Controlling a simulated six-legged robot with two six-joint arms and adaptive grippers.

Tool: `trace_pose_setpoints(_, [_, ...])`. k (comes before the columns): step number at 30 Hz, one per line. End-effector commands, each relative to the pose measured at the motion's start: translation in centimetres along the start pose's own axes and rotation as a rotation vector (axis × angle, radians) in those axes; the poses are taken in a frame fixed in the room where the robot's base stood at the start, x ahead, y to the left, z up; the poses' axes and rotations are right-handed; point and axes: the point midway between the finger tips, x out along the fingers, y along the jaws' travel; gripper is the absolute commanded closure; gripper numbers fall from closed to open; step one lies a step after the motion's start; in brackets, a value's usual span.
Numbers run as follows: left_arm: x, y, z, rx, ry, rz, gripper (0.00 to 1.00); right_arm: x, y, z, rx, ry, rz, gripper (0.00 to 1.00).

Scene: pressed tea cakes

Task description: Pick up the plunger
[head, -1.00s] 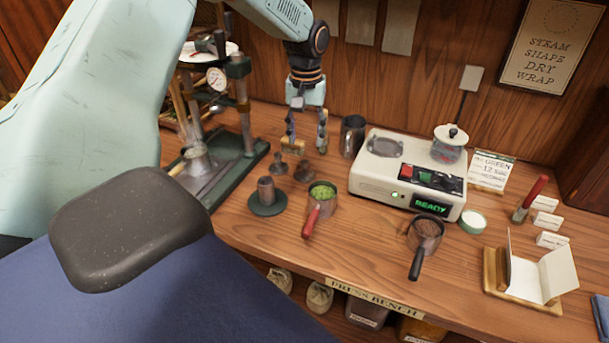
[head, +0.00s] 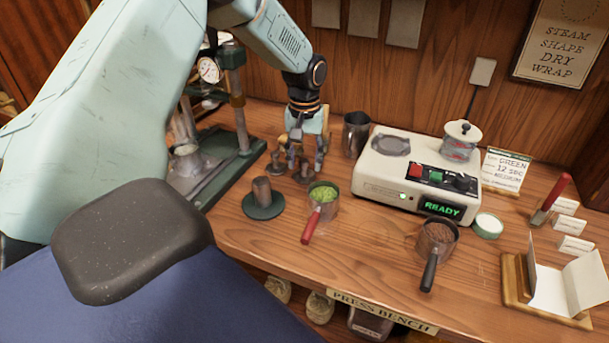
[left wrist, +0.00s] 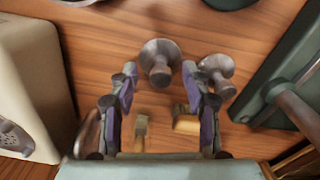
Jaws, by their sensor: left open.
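Two small dark metal pieces with flared round bases stand upright on the bench; I take the plunger to be the right one (head: 303,174), with the other piece (head: 276,164) close to its left. My left gripper (head: 303,160) points down at them, fingers apart and empty. In the left wrist view, the plunger (left wrist: 160,62) lies between the fingertips, with no clear contact. The second piece (left wrist: 217,68) is just outside the right finger there. The fingers partly hide both pieces in the head view. My right gripper is not in view.
A green-based press (head: 225,170) stands to the left. A dark cylinder on a green disc (head: 263,205) and a red-handled pan of green leaves (head: 323,200) are in front. A metal jug (head: 356,135) and the cream machine (head: 410,175) are to the right.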

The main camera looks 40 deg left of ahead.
Motion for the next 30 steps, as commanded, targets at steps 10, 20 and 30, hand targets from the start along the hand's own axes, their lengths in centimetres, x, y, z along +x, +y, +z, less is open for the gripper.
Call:
trace_pose_setpoints(10, [2.1,-0.1,-0.3,-0.001,0.001,0.001,0.52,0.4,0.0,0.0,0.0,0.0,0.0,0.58])
trace_pose_setpoints(20, [2.1,-0.1,-0.4,-0.001,0.0,0.0,0.77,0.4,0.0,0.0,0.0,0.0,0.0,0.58])
trace_pose_setpoints(30, [2.1,-0.1,-0.3,-0.001,0.0,0.0,1.0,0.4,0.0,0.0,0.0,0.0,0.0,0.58])
